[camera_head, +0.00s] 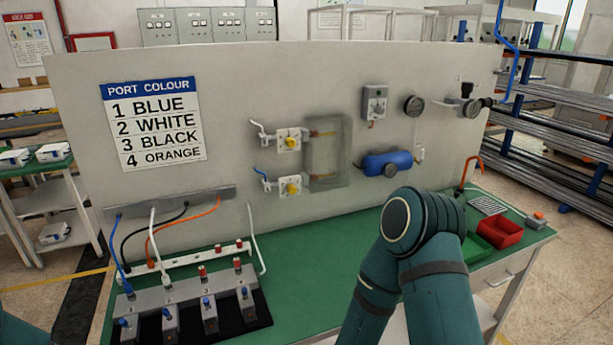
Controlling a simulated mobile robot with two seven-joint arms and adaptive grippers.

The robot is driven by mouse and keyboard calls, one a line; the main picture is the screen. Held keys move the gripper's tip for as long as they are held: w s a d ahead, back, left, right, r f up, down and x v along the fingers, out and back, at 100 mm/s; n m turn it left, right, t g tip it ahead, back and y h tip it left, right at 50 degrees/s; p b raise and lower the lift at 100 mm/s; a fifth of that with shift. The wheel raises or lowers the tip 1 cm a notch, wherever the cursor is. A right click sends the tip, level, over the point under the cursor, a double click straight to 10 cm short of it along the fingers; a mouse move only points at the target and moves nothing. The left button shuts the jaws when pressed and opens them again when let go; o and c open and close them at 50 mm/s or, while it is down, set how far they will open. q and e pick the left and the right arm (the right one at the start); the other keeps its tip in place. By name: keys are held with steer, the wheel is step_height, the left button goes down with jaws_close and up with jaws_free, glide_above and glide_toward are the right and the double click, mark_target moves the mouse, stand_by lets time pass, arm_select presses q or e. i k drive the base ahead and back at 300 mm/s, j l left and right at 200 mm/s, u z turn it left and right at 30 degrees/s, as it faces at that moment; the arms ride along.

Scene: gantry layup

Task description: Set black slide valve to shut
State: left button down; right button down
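A grey metal fitting (470,107) sits near the upper right edge of the upright panel. It has a small dark part (467,90) on top and a black part on its right side, where a blue hose meets it. This looks like the black slide valve, but it is too small to tell its position, open or shut. My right arm rises from the bottom and bends in front of the bench's right half; its gripper does not show. Only a sliver of teal, likely my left arm, shows at the bottom left corner. Neither gripper touches the fitting in view.
The panel (250,85) carries a port colour sign (153,125), a round gauge (414,105), a blue tank (388,162) and yellow-knobbed valves. A manifold block with coloured hoses stands at left. A red bin (500,232) sits at right. The green benchtop's middle is clear.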

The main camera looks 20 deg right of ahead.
mark_target(488, 102)
steer(key=z, duration=1.65)
